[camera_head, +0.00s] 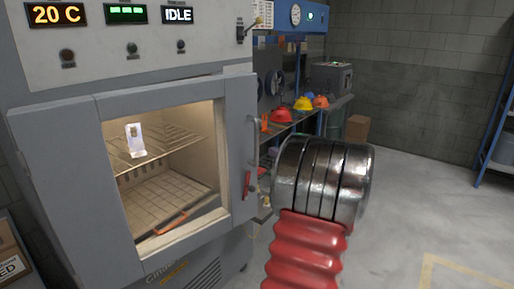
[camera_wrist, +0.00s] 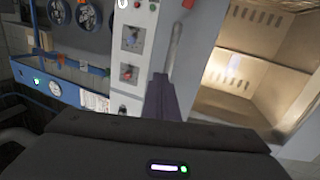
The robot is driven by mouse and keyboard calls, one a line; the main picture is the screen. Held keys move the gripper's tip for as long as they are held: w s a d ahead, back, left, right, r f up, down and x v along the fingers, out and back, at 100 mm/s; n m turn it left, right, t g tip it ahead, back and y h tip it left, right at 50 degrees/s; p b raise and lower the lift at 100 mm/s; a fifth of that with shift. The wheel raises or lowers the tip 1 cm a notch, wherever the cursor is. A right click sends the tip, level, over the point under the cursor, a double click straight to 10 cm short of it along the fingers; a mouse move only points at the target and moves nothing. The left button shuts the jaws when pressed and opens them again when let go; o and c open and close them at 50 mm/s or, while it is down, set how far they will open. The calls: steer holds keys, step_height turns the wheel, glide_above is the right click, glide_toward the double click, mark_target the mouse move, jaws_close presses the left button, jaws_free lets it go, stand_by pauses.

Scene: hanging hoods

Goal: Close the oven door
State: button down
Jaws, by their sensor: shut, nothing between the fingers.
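The grey oven (camera_head: 150,65) fills the left of the head view. Its front has a grey door-like frame (camera_head: 75,185) around a lit opening or window, and I cannot tell whether glass fills it. I cannot tell how far the door stands from the body. A vertical handle (camera_head: 254,138) is at the oven's right edge. In the wrist view, the lit oven interior (camera_wrist: 262,60) is at upper right. My gripper (camera_wrist: 160,82) shows there as dark narrow fingers, shut and empty, in front of the control panel and near a grey vertical bar. The head view does not show its fingers.
Wire racks (camera_head: 170,190) are inside the oven, with a small white item (camera_head: 135,141) on the upper one. A bench with colored hard hats (camera_head: 303,103) stands behind my arm. A cardboard box (camera_head: 357,128) is at the back wall. The floor at right is clear.

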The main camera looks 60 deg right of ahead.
steer(key=shift+t+y, duration=0.3)
steer(key=shift+y, duration=0.3)
steer(key=s, duration=0.1)
steer(key=s+f, duration=0.2)
steer(key=s, duration=0.1)
steer(key=shift+d+f, duration=0.15)
steer(key=shift+d, duration=0.2)
steer(key=x, duration=1.4)
steer(key=shift+s, duration=0.1)
